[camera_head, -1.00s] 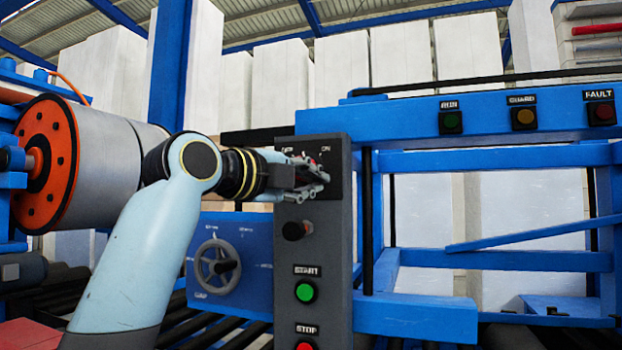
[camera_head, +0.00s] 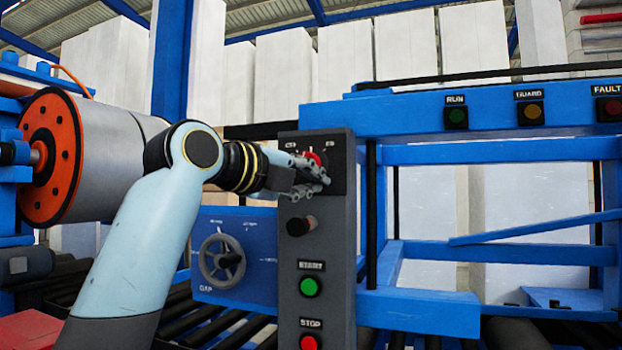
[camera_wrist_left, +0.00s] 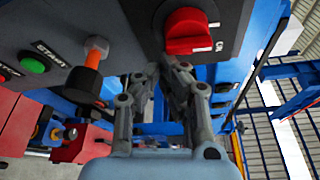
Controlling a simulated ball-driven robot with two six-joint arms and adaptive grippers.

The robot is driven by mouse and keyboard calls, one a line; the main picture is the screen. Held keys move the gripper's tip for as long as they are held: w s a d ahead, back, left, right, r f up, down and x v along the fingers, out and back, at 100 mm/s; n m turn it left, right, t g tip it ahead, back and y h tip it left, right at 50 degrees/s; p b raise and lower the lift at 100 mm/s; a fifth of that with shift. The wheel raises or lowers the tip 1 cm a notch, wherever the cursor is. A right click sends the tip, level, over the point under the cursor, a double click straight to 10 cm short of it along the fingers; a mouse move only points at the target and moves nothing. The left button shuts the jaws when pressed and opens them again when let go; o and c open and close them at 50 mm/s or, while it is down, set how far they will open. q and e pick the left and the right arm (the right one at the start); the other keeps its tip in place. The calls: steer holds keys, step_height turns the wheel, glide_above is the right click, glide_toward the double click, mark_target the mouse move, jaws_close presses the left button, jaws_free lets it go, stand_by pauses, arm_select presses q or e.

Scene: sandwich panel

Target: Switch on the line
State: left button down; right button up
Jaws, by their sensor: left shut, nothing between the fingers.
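The dark grey control panel (camera_head: 343,230) stands upright in the middle of the head view. A red rotary switch (camera_head: 313,157) is at its top, partly behind my fingers, with small labels too blurred to read. The red switch also shows in the left wrist view (camera_wrist_left: 188,32), with a white mark on its edge. Below it are a dark knob (camera_head: 298,227), the green START button (camera_head: 308,287) and the red STOP button (camera_head: 309,343). My left gripper (camera_head: 322,180) is shut and empty, in front of the switch's lower part; contact cannot be told. My right gripper is out of view.
A blue beam above right carries dim RUN (camera_head: 456,117), GUARD (camera_head: 530,114) and FAULT (camera_head: 608,109) lamps. A grey handwheel (camera_head: 222,260) sits on a blue plate left of the panel. A large roller (camera_head: 105,150) with an orange end is at the left.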

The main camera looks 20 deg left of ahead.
arm_select(q)
steer(key=shift+a+m+p, duration=0.2)
steer(key=shift+m+p, duration=0.15)
steer(key=shift+m, duration=0.35)
steer(key=shift+a+f+m+g+y+p, duration=0.1)
steer(key=shift+a+m+g+y+p, duration=0.15)
steer(key=shift+m, duration=0.2)
steer(key=shift+a+f+m+g+y+p, duration=0.1)
steer(key=shift+m+g+y+p, duration=0.05)
steer(key=shift+m+y+p, duration=0.25)
steer(key=shift+a+m, duration=0.15)
steer(key=shift+m, duration=0.2)
stand_by(0.8)
